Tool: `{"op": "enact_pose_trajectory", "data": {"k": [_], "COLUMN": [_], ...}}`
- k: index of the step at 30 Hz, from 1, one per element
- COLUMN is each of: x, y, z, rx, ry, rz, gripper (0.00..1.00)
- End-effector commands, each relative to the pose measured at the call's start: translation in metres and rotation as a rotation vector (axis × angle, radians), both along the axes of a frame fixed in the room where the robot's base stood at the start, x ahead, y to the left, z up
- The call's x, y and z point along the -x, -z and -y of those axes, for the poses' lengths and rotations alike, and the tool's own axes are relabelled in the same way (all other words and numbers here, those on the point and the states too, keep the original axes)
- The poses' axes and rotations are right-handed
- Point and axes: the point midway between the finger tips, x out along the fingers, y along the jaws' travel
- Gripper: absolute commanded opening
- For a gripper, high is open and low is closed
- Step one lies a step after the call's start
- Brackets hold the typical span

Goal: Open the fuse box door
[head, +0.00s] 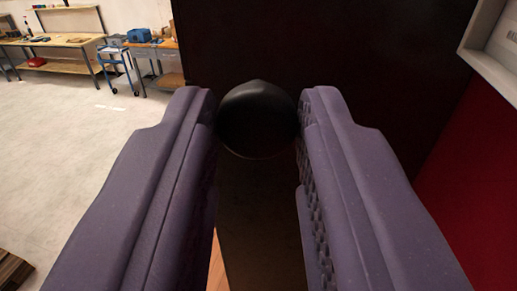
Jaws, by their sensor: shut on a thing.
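A round black knob (258,119) sits between the two fingertips of my gripper (257,122) in the head view. The purple fingers are shut on it, one on each side. A dark, nearly black panel (330,50) stands right behind the knob. I take this panel to be the fuse box door, but its outline and hinge are not clear. My fingers cover much of its lower part, and I cannot tell how far it stands open.
A pale grey frame (482,42) is at the upper right, above a red surface (475,190). Workbenches (65,45) and a blue cart (115,65) stand far back left. Pale floor (75,150) is clear at left. A brown slatted thing (12,270) shows at lower left.

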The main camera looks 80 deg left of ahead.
Motion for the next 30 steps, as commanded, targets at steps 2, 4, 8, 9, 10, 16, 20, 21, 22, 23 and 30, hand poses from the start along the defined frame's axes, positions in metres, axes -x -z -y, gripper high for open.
{"op": "enact_pose_trajectory", "data": {"k": [2, 4, 8, 9, 10, 16, 20, 21, 22, 23, 30], "x": [0.000, 0.000, 0.000, 0.000, 0.000, 0.000, 0.000, 0.000, 0.001, 0.002, 0.010], "y": [-0.003, -0.003, -0.003, -0.003, -0.003, -0.002, -0.001, 0.000, 0.000, 0.001, 0.002], "z": [-0.001, -0.001, -0.001, -0.001, -0.001, -0.001, 0.002, 0.005, 0.008, 0.013, 0.057], "rx": [-0.003, -0.003, -0.003, -0.003, -0.003, -0.001, -0.002, -0.002, -0.001, -0.001, -0.001], "ry": [0.000, 0.000, 0.001, 0.001, 0.001, 0.001, 0.002, 0.002, 0.003, 0.004, 0.005], "rz": [0.006, 0.006, 0.006, 0.006, 0.006, 0.003, 0.002, 0.002, 0.002, 0.002, 0.003], "gripper": [0.00, 0.00, 0.34, 0.43, 0.50, 0.53, 0.53, 0.53, 0.53, 0.53, 0.53]}}
